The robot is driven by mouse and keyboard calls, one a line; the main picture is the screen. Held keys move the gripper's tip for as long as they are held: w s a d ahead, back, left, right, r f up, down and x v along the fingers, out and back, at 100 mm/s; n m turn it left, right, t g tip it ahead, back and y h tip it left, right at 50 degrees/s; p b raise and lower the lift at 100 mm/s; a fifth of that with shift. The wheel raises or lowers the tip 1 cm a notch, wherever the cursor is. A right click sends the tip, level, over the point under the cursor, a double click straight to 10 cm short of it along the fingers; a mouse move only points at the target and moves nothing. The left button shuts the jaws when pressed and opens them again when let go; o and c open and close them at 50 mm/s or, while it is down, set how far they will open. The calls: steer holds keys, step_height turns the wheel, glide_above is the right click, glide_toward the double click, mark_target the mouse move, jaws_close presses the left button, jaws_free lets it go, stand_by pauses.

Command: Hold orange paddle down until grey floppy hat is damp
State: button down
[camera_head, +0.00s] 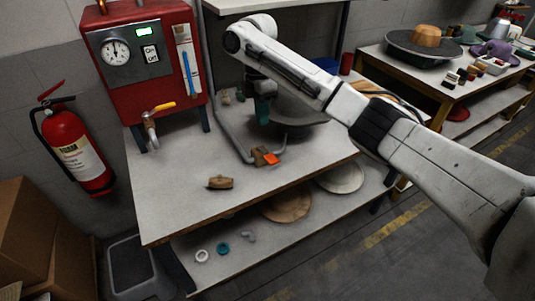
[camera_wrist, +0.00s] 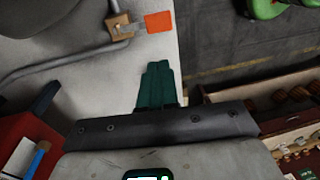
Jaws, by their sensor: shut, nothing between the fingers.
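The orange paddle (camera_head: 272,158) sits at the end of a bent grey pipe, beside a brown fitting, on the bench top. The paddle also shows in the wrist view (camera_wrist: 158,22), ahead of my fingers. My gripper (camera_head: 262,112) has teal fingers, shut and empty, apart from the paddle; they also show in the wrist view (camera_wrist: 157,70). A dark grey rounded form (camera_head: 300,117) stands behind the gripper, partly hidden by my arm. It may be the grey floppy hat or its stand; I cannot tell. Whether anything is damp cannot be seen.
A red boiler (camera_head: 150,75) with gauge and yellow-handled valve (camera_head: 162,108) stands at the back left. A brown block (camera_head: 220,183) lies on the bench (camera_head: 170,215). A fire extinguisher (camera_head: 78,147) hangs at left. The bench's front is mostly clear.

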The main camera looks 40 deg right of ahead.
mark_target(273, 160)
steer(key=shift+s+d+r, duration=0.35)
steer(key=shift+d+r, duration=0.35)
steer(key=shift+d, duration=0.1)
steer(key=shift+f, duration=0.15)
steer(key=f, duration=0.4)
steer(key=s+f, duration=0.1)
steer(key=f, duration=0.4)
steer(key=s+f, duration=0.1)
steer(key=f, duration=0.3)
steer(key=shift+a+f, duration=0.3)
steer(key=shift+f, duration=0.05)
steer(key=shift+s+f+t+p, duration=0.25)
steer(key=shift+f+t+p, duration=0.15)
steer(key=shift+p, duration=0.2)
steer(key=shift+s+a+f+t+h, duration=0.1)
steer(key=shift+f+t+h, duration=0.1)
steer(key=shift+t, duration=0.25)
steer(key=shift+s+a+f+t+h, duration=0.1)
steer(key=shift+t+h, duration=0.1)
steer(key=shift+t, duration=0.25)
steer(key=shift+f+t, duration=0.3)
steer(key=shift+t, duration=0.2)
steer(key=shift+s, duration=0.1)
stand_by(3.3)
